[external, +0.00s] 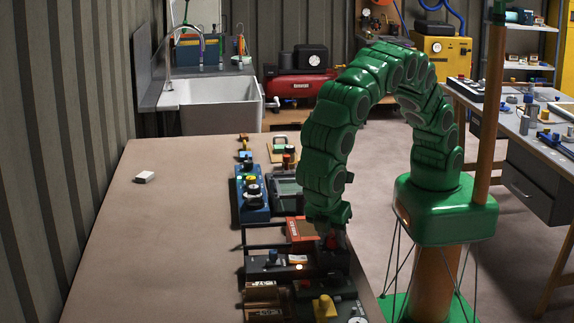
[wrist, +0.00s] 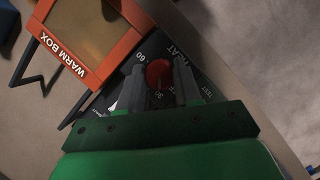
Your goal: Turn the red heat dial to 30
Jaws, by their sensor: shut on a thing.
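The red heat dial (wrist: 158,73) sits on a dark panel (wrist: 188,123) marked HEAT in the wrist view, with 60 and 30 printed around it. My gripper (wrist: 160,82) has its two grey fingers on either side of the dial, shut on it. Which mark the dial points at is too small to tell. The orange-framed WARM BOX (wrist: 85,62) adjoins the panel.
The brown bench (external: 150,240) holds a blue device (external: 252,208) with knobs behind the warm box, and more equipment, including a yellow-handled part (external: 325,306), in front. The bench's left half is mostly clear.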

